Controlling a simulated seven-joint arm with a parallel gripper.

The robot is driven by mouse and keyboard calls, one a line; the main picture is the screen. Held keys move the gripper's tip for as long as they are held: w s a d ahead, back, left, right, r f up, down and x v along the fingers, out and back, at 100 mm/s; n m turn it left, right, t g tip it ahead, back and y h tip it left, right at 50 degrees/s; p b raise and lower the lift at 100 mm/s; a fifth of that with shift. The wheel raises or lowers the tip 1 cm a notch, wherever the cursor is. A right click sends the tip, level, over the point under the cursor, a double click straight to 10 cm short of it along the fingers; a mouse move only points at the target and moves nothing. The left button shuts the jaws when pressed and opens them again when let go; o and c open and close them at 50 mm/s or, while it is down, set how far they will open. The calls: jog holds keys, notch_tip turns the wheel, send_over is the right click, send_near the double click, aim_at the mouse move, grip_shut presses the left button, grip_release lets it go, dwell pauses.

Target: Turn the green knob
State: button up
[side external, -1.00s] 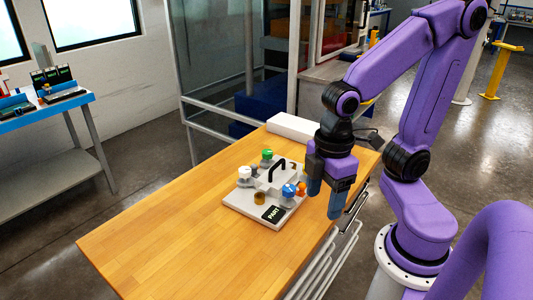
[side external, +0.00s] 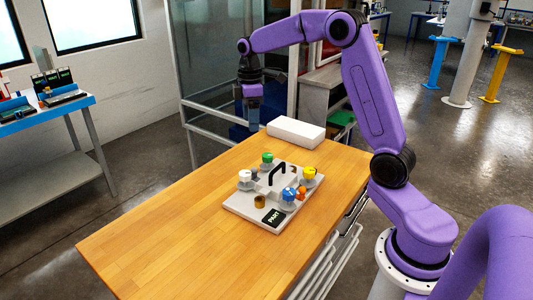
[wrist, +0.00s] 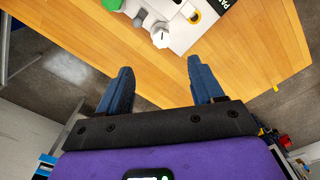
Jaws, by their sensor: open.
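The green knob (side external: 267,157) sits on the back of a light grey panel (side external: 235,206) on the wooden table. Part of it shows at the top left of the wrist view (wrist: 122,29). My gripper (side external: 253,130) hangs above and behind the green knob in the side view, near the table's far edge and apart from the panel. In the wrist view my gripper (wrist: 163,80) is open, with its two blue fingers spread and nothing between them.
A white box (side external: 296,132) lies behind. The table's front left (side external: 170,245) is clear.

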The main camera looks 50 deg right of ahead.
send_near(266, 155)
notch_tip(266, 155, down, 9)
jog(key=shift+r, duration=0.1)
dwell(0.7)
jog(key=shift+m, duration=0.3)
jog(key=c, duration=1.1)
